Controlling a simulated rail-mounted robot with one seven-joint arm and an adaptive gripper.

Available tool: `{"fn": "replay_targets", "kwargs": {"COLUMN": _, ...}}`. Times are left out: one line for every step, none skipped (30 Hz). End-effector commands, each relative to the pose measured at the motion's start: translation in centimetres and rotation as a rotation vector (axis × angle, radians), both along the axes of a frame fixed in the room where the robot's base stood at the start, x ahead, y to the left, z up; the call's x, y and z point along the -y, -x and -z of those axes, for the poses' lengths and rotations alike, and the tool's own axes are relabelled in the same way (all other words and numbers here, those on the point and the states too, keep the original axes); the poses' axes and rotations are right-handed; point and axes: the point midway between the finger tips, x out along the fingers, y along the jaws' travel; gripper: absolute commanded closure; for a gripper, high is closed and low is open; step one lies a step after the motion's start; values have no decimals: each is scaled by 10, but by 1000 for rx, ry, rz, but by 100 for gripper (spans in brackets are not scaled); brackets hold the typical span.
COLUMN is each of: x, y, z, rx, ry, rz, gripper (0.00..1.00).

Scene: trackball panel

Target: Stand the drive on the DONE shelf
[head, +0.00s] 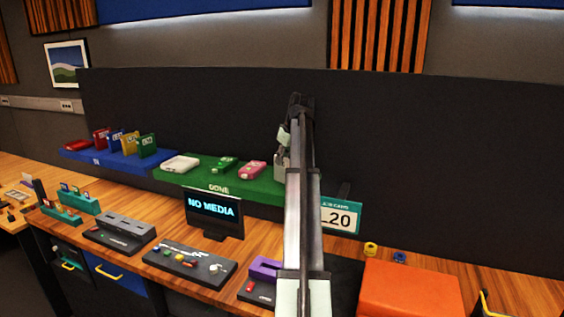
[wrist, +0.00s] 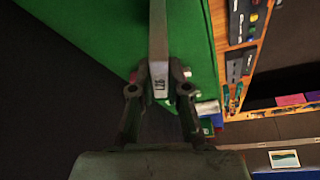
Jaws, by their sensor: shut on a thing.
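My gripper (wrist: 159,80) is shut on a slim grey drive (wrist: 158,40) with a small dark-printed label. In the wrist view the drive extends out over the green DONE shelf (wrist: 190,25). In the head view the grey drive (head: 279,167) is at the right part of the DONE shelf (head: 219,189), partly hidden by my arm. It looks upright there; I cannot tell whether it touches the shelf. A white drive (head: 181,163), a green drive (head: 223,164) and a pink drive (head: 253,170) are on the shelf to its left.
A blue shelf (head: 113,158) with several upright drives adjoins on the left. A NO MEDIA screen (head: 214,214) stands in front of the DONE shelf. A dark panel (head: 200,110) rises behind.

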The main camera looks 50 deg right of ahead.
Motion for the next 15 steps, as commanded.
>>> {"fn": "replay_targets", "kwargs": {"x": -2, "y": 1, "z": 6, "rx": -1, "ry": -1, "rz": 0, "gripper": 100}}
{"fn": "replay_targets", "kwargs": {"x": -2, "y": 1, "z": 10, "rx": -1, "ry": -1, "rz": 0, "gripper": 100}}
{"fn": "replay_targets", "kwargs": {"x": -2, "y": 1, "z": 15, "rx": -1, "ry": -1, "rz": 0, "gripper": 100}}
{"fn": "replay_targets", "kwargs": {"x": -1, "y": 1, "z": 17, "rx": -1, "ry": -1, "rz": 0, "gripper": 100}}
{"fn": "replay_targets", "kwargs": {"x": -1, "y": 1, "z": 19, "rx": 0, "ry": 0, "rz": 0, "gripper": 100}}
{"fn": "replay_targets", "kwargs": {"x": -1, "y": 0, "z": 20, "rx": 0, "ry": 0, "rz": -1, "gripper": 100}}
{"fn": "replay_targets", "kwargs": {"x": 0, "y": 0, "z": 20, "rx": 0, "ry": 1, "rz": -1, "gripper": 100}}
{"fn": "replay_targets", "kwargs": {"x": 0, "y": 0, "z": 20, "rx": 1, "ry": 1, "rz": -1, "gripper": 100}}
{"fn": "replay_targets", "kwargs": {"x": 0, "y": 0, "z": 20, "rx": 1, "ry": 1, "rz": -1, "gripper": 100}}
{"fn": "replay_targets", "kwargs": {"x": 0, "y": 0, "z": 20, "rx": 0, "ry": 1, "rz": -1, "gripper": 100}}
{"fn": "replay_targets", "kwargs": {"x": 0, "y": 0, "z": 20, "rx": 0, "ry": 1, "rz": -1, "gripper": 100}}
{"fn": "replay_targets", "kwargs": {"x": 0, "y": 0, "z": 20, "rx": 0, "ry": 0, "rz": -1, "gripper": 100}}
{"fn": "replay_targets", "kwargs": {"x": 0, "y": 0, "z": 21, "rx": 0, "ry": 0, "rz": -1, "gripper": 100}}
{"fn": "replay_targets", "kwargs": {"x": 0, "y": 0, "z": 21, "rx": 0, "ry": 0, "rz": 0, "gripper": 100}}
{"fn": "replay_targets", "kwargs": {"x": 0, "y": 0, "z": 23, "rx": 0, "ry": 0, "rz": 0, "gripper": 100}}
